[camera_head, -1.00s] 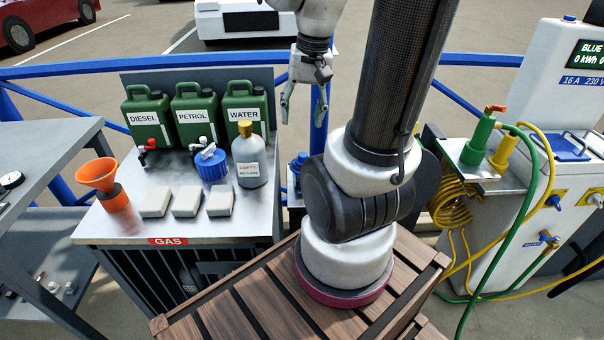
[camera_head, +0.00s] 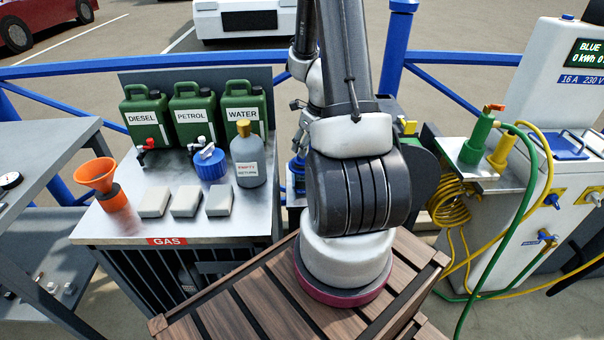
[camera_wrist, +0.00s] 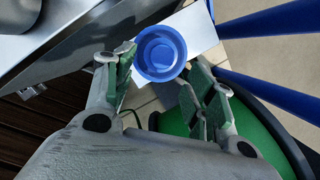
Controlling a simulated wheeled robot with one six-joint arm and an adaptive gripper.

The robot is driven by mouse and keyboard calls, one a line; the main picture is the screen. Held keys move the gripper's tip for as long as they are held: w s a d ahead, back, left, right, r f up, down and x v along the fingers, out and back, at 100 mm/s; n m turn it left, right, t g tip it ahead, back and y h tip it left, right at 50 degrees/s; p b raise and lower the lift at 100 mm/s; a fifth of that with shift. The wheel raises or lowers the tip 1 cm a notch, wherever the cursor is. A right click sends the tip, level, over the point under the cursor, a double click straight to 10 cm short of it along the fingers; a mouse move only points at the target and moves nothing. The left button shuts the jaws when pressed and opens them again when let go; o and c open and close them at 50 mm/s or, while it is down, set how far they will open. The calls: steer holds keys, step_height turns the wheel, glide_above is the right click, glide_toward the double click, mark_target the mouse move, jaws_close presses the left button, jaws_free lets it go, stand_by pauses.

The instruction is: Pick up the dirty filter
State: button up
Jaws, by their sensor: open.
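I cannot make out for certain which thing is the dirty filter. In the wrist view, a blue round cup-like thing (camera_wrist: 160,54), seen from above with a hollow middle, sits on a white surface. It lies between and beyond the fingertips of my gripper (camera_wrist: 163,62), which is open with nothing between its green-padded fingers. In the head view, a blue thing (camera_head: 298,166) shows beside the right end of the metal bench, partly hidden by my arm. My gripper is mostly hidden there. A blue ribbed container with a handled top (camera_head: 210,164) stands on the bench.
The bench (camera_head: 110,222) holds green canisters (camera_head: 192,115), a grey bottle (camera_head: 247,155), an orange funnel (camera_head: 101,180) and grey blocks (camera_head: 186,201). Blue rails (camera_wrist: 268,22) and a green rounded thing (camera_wrist: 245,130) are close on the right in the wrist view. A charging post (camera_head: 535,150) stands right.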

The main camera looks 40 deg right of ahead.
steer(key=x, duration=0.5)
steer(key=shift+w, duration=0.25)
steer(key=shift+s, duration=0.15)
jaws_close()
